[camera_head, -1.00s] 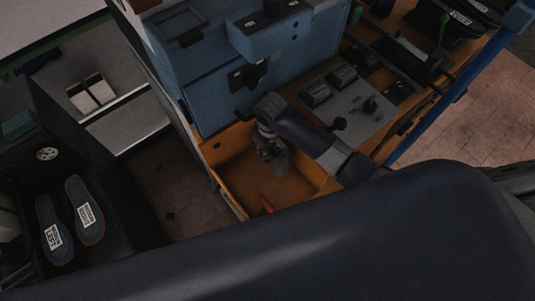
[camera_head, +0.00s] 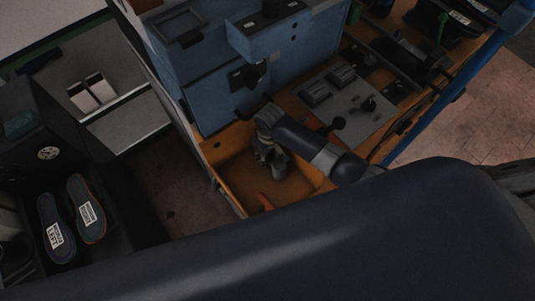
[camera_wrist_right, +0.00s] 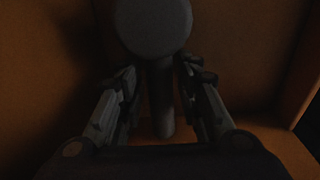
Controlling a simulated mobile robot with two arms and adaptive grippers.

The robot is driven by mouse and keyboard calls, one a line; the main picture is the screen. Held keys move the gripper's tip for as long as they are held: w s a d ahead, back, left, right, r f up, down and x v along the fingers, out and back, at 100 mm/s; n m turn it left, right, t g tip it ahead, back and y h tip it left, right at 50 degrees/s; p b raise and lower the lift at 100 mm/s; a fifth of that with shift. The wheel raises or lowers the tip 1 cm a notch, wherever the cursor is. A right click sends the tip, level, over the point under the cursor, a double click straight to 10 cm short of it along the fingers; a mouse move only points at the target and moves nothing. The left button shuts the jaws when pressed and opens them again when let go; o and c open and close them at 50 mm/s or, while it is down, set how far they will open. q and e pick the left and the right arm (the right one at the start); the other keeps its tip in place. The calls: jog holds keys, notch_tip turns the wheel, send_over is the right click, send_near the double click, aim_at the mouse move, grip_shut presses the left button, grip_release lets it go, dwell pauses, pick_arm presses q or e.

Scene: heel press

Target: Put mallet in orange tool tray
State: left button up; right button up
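The orange tool tray (camera_head: 231,187) is an open box below the blue press in the head view. Its orange floor and walls fill the right wrist view (camera_wrist_right: 50,60). My right gripper (camera_head: 272,163) is down inside the tray. In the right wrist view the fingers (camera_wrist_right: 160,85) stand apart on either side of the mallet's handle (camera_wrist_right: 161,105), with narrow dark gaps. The mallet's round dark head (camera_wrist_right: 153,24) lies beyond the fingertips. In the head view the mallet is hard to separate from the gripper. Whether it touches the tray floor is unclear. My left gripper is out of view.
The blue press (camera_head: 222,85) rises right behind the tray. A grey control panel (camera_head: 350,106) with knobs lies right of it, close to my right arm. Two insoles (camera_head: 88,211) lie on a dark surface at left. A small orange-red piece (camera_head: 266,202) shows in the tray.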

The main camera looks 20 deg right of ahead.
aim_at(269, 157)
jog(key=shift+r, duration=0.1)
notch_tip(269, 157, up, 12)
jog(key=shift+s, duration=0.35)
dwell(0.4)
jog(key=shift+s, duration=0.1)
dwell(0.4)
